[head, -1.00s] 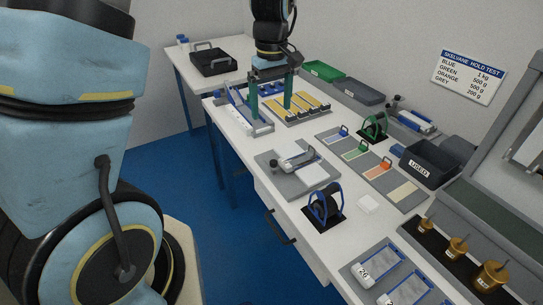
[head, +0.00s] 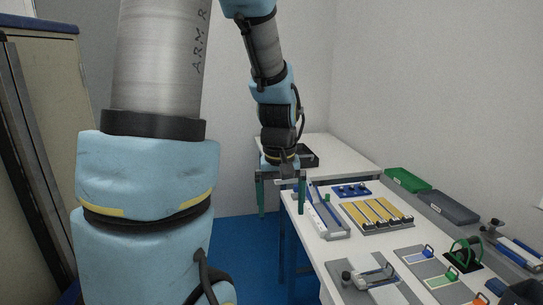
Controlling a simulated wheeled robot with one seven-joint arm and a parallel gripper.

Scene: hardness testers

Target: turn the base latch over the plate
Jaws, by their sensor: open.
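My gripper (head: 281,195) hangs at the near left edge of the white bench, its two green fingers spread wide with nothing between them. The left finger hangs clear of the bench edge; the right one is beside a long grey-and-blue fixture (head: 328,218). A grey base plate (head: 398,293) sits at the front of the bench, cut by the lower picture edge. A pale bar-shaped latch (head: 375,274) and a black knob (head: 346,277) show on it. The gripper is well apart from this plate. I cannot tell exactly how the latch is turned.
A rack of yellow bars (head: 377,214) and a blue tray with knobs (head: 350,190) stand right of the gripper. Green (head: 407,180) and grey (head: 450,207) bins line the back. A green-framed wheel (head: 464,251) stands at right. Blue floor is open left of the bench.

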